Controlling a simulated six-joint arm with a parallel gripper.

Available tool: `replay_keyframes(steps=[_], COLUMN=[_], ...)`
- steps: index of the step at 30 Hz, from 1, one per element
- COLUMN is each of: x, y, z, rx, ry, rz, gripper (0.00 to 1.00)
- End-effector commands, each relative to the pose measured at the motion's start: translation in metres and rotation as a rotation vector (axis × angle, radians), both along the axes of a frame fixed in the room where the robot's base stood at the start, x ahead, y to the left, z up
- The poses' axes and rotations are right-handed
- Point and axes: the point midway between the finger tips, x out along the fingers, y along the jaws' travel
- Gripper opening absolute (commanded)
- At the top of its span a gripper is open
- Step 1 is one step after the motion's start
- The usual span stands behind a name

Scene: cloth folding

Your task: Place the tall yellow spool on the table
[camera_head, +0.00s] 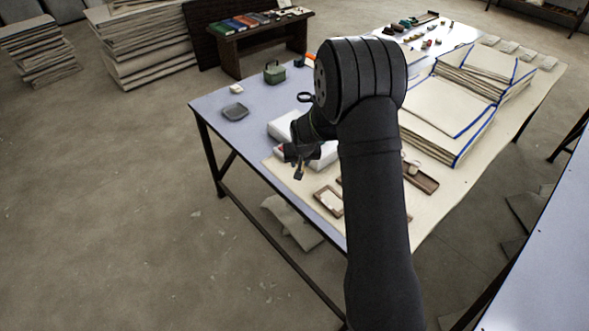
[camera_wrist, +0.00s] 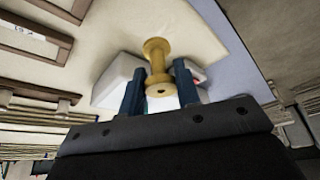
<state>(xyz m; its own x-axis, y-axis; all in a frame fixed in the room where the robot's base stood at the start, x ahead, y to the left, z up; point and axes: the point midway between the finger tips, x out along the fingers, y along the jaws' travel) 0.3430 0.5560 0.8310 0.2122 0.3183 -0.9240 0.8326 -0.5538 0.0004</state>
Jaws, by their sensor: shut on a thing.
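The tall yellow spool (camera_wrist: 157,66) is between the two blue fingers of my gripper (camera_wrist: 159,88) in the wrist view. The fingers are shut on it, and one flanged end points toward the camera. In the head view my gripper (camera_head: 298,165) hangs over the near left part of the table (camera_head: 215,100), beside a white block. The spool cannot be made out in the head view. Behind the spool in the wrist view is a white block (camera_wrist: 115,80). I cannot tell whether the spool touches anything below it.
A dark grey dish (camera_head: 236,112) and a green box (camera_head: 274,72) stand at the table's left. A small wooden tray (camera_head: 329,200) lies near the front edge. Stacked cloths with blue edging (camera_head: 440,105) fill the right. The blue-grey surface around the dish has free room.

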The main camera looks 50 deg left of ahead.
Motion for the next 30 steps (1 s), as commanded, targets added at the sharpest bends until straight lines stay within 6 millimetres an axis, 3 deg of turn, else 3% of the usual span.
replay_keyframes(steps=[6, 11, 18, 29, 30], x=[-0.013, -0.013, -0.013, -0.013, -0.013], y=[0.022, 0.024, 0.024, 0.024, 0.024], z=[-0.015, -0.026, -0.057, -0.06, -0.059], rx=[0.0, 0.0, -0.001, 0.001, 0.001], ry=[0.0, 0.001, 0.001, 0.0, 0.0], rz=[-0.001, -0.002, -0.001, -0.001, -0.001], gripper=[0.08, 0.08, 0.08, 0.08, 0.37])
